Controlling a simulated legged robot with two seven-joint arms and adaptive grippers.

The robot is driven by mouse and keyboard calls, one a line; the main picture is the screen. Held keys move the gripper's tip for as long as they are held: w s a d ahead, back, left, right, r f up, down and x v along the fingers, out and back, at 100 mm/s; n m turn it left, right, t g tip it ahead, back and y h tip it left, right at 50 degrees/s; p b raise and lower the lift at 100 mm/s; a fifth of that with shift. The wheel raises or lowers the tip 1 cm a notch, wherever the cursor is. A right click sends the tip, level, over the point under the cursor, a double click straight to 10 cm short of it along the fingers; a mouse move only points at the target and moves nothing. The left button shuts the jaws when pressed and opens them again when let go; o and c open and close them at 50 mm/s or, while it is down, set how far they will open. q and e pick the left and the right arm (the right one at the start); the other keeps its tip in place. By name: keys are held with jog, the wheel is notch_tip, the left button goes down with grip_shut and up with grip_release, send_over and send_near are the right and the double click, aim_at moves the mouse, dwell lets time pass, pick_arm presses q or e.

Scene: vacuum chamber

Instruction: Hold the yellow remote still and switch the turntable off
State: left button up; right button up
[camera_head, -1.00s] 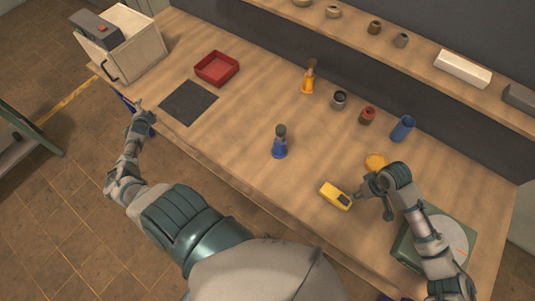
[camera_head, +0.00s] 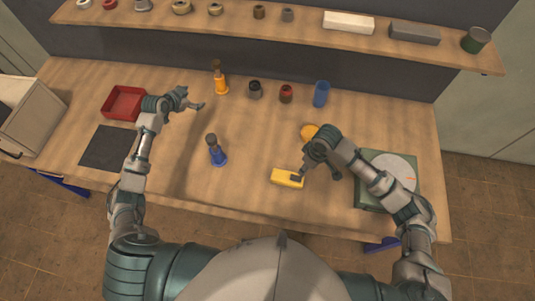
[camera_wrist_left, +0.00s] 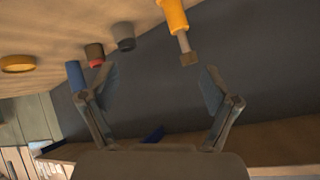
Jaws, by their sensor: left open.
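The yellow remote (camera_head: 286,179) lies on the table in front of my right gripper (camera_head: 307,169). My right gripper's fingers are at its right end; whether they grip it is too small to tell. The turntable (camera_head: 364,194), a green base with a grey disc and an orange mark, stands at the right, partly behind my right forearm. My left gripper (camera_head: 192,99) is open and empty above the table, between the red tray and the orange bottle. Its two spread fingers also show in the left wrist view (camera_wrist_left: 160,82).
A yellow round object (camera_head: 309,131) lies behind my right gripper. A red tray (camera_head: 106,112) and dark mat (camera_head: 108,149) are left.

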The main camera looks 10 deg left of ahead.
pick_arm(q)
jog(key=s+d+f+m+g+h, duration=0.2)
jog(key=d+m, duration=0.1)
jog(key=d, duration=0.8)
jog(key=m+g, duration=0.8)
send_over(287, 177)
jog(key=a, duration=0.4)
notch_tip(287, 177, down, 7)
jog(key=shift+w+d+f, duration=0.1)
jog(key=shift+w+d, duration=0.05)
jog(key=x, duration=0.9)
jog(key=shift+d, duration=0.45)
jog(key=shift+f, duration=0.35)
jog(key=shift+a, duration=0.15)
